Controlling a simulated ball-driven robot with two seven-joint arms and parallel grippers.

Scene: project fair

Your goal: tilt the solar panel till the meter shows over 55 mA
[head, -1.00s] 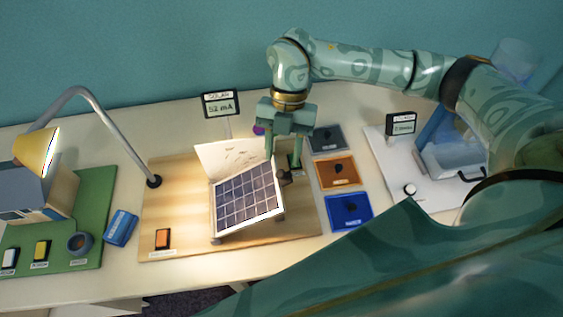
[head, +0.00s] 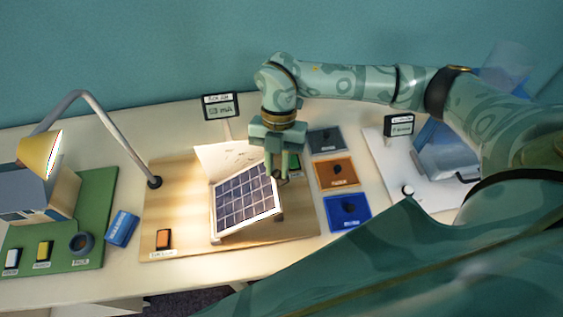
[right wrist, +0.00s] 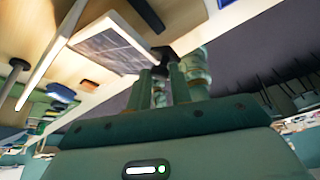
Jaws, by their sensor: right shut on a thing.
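The solar panel (head: 243,198), a dark gridded plate with a white frame, sits tilted on a wooden board. It also shows in the right wrist view (right wrist: 112,45). My left gripper is not in view.
A yellow lamp (head: 40,153) on a grey curved arm stands left. An orange switch (head: 163,239) is on the board's front left. Grey, orange and blue trays (head: 347,213) lie right of the panel. A white sheet (head: 222,158) stands behind it.

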